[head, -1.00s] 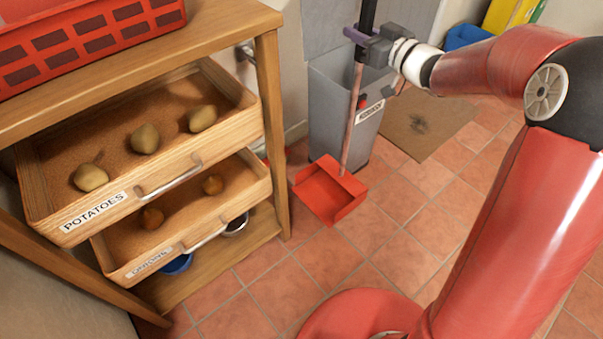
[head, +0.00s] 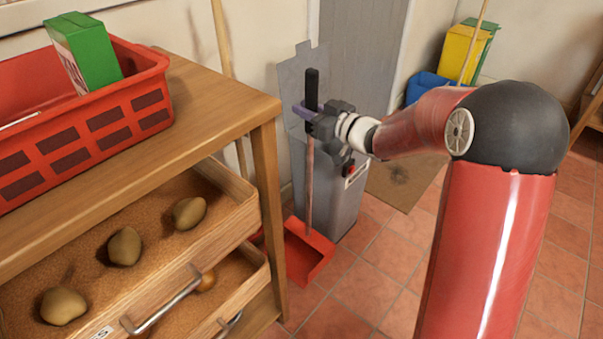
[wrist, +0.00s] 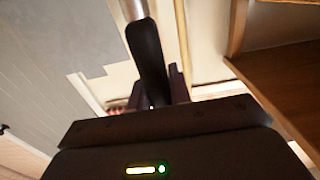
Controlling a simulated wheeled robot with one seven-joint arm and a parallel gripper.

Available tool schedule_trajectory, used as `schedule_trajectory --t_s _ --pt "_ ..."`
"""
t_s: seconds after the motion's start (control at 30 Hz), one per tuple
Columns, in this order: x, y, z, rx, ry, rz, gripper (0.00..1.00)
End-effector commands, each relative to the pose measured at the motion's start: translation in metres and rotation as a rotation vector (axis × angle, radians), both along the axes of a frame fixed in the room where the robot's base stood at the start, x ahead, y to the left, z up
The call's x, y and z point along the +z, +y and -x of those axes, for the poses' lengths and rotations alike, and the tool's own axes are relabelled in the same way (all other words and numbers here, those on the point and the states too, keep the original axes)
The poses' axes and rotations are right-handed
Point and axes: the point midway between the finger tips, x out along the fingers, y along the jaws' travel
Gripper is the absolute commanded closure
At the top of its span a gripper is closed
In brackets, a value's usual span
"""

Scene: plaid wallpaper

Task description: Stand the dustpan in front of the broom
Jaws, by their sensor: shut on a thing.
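The red dustpan (head: 308,251) has a long pinkish stick ending in a black grip (head: 312,88). It is upright, its pan at or just above the floor, in front of the grey bin; I cannot tell if it touches. My gripper (head: 308,112) is shut on the black grip, which also shows between dark purple fingers in the wrist view (wrist: 150,60). The broom's wooden stick (head: 222,40) appears to lean on the wall behind the wooden cabinet, left of the dustpan. Its lower end is mostly hidden; a bit of red shows beside the cabinet leg.
The wooden cabinet (head: 262,105) with open potato drawers (head: 165,290) and a red crate (head: 85,140) stands close on the left. The grey bin (head: 345,205) is right behind the dustpan. A brown mat (head: 400,180) and open tiles lie to the right.

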Motion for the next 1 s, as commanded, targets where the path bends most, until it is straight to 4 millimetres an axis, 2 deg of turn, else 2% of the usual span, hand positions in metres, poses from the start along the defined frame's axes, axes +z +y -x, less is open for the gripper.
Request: schedule_trajectory --t_s 0.03,0.1,0.3,0.63,0.83,1.0 --pt "-0.017 0.001 0.0 0.001 0.005 -0.004 1.0" --pt "-0.036 0.001 0.0 0.002 0.005 -0.002 1.0" --pt "-0.081 0.001 0.0 0.001 0.003 -0.002 1.0" --pt "-0.11 0.001 0.0 0.002 0.0 -0.003 1.0" --pt "-0.139 0.001 0.0 0.002 0.0 -0.003 1.0" --pt "-0.142 0.001 0.0 0.001 -0.004 -0.002 1.0"
